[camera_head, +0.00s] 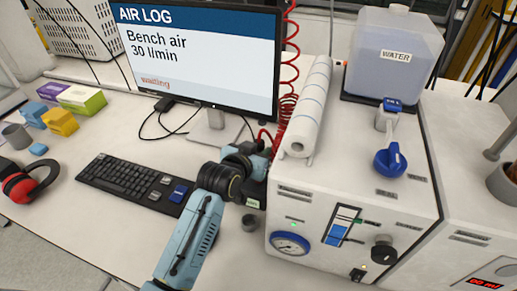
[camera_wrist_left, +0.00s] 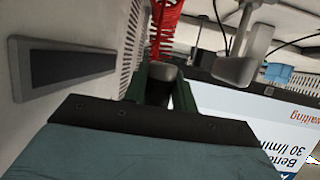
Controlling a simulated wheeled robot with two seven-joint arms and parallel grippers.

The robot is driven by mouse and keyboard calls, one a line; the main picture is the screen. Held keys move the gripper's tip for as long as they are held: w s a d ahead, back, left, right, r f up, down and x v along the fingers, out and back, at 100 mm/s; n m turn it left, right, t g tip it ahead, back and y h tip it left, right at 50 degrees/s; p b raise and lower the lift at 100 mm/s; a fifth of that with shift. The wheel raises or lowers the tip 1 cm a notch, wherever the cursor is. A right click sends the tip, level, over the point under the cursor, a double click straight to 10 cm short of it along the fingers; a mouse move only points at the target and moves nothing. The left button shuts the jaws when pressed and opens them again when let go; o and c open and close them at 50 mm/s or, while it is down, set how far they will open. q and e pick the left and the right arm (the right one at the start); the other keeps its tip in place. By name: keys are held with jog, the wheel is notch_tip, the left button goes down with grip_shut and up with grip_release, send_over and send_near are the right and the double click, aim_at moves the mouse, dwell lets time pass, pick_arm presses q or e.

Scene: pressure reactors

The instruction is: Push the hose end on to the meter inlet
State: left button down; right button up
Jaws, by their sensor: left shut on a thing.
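The red coiled hose (camera_head: 288,105) hangs down behind the paper roll to my left gripper (camera_head: 262,160). In the left wrist view the red coils (camera_wrist_left: 164,30) lead down to a grey hose end (camera_wrist_left: 163,73). My left gripper (camera_wrist_left: 165,92) is shut on this hose end between its dark fingers. It is close to the left side of the white cabinet (camera_head: 330,205). A flow meter tube with a blue scale (camera_head: 341,226) is on the cabinet front. I cannot make out the meter inlet or whether the hose end touches it. My right gripper is not in view.
The monitor (camera_head: 195,50) reads "waiting" and stands left of the hose. The keyboard (camera_head: 135,182) lies left of my arm. A paper roll (camera_head: 308,108) and a water tank (camera_head: 393,55) sit on the cabinet.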

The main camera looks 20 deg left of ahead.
pick_arm(q)
jog(key=shift+f+b, duration=2.1)
jog(key=shift+b, duration=0.2)
jog(key=shift+f+b, duration=0.6)
jog(key=shift+f, duration=0.75)
jog(key=shift+p, duration=0.45)
jog(key=shift+f+b, duration=0.35)
jog(key=shift+f, duration=0.3)
jog(key=shift+s+f+p, duration=0.2)
jog(key=shift+f+p, duration=0.1)
jog(key=shift+f, duration=0.15)
jog(key=c, duration=1.5)
grip_release()
jog(key=o, duration=0.4)
jog(key=shift+w+r, duration=0.1)
jog(key=shift+w, duration=0.05)
jog(key=shift+o, duration=0.2)
jog(key=shift+r, duration=0.15)
